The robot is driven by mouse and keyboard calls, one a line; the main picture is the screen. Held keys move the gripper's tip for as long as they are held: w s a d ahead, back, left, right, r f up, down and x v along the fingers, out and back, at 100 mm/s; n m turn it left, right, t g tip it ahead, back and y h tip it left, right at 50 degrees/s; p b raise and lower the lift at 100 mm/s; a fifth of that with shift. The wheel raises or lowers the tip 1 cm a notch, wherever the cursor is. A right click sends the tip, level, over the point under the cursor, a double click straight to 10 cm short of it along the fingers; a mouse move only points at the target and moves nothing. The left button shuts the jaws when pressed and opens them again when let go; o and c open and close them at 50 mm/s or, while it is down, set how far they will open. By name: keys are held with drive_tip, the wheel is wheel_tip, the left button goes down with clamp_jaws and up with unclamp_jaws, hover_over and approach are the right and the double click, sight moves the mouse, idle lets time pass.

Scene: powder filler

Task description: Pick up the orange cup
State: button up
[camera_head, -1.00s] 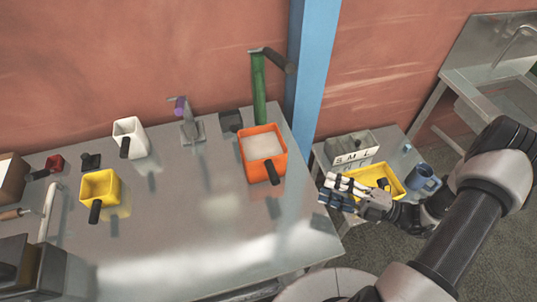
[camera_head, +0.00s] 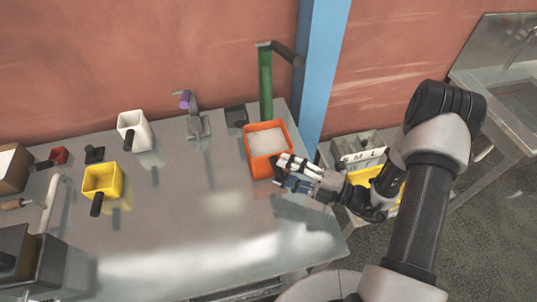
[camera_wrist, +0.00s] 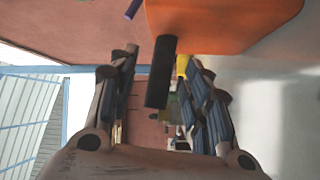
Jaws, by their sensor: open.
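The orange cup (camera_head: 253,167) stands on the metal table near its right end, with white powder (camera_head: 266,142) inside. My gripper (camera_head: 283,173) is at the cup's front right, its fingertips close to the cup's handle, which they mostly hide in the head view. In the wrist view the orange cup (camera_wrist: 215,22) fills the upper right and its black handle (camera_wrist: 160,72) hangs between the open fingers of my gripper (camera_wrist: 160,68). There is a gap on both sides of the handle. I cannot tell whether any finger touches the cup.
A green post (camera_head: 265,85) with a dark handle rises behind the cup. A white cup (camera_head: 134,131) and a yellow cup (camera_head: 102,181) stand further left on the metal table (camera_head: 200,240). A yellow bin (camera_head: 362,176) sits on the side table at right, partly behind my arm.

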sight(271, 160)
drive_tip(key=x, duration=0.2)
drive_tip(key=shift+w+a, duration=0.15)
drive_tip(key=shift+a, duration=0.2)
drive_tip(key=shift+c, duration=0.5)
clamp_jaws()
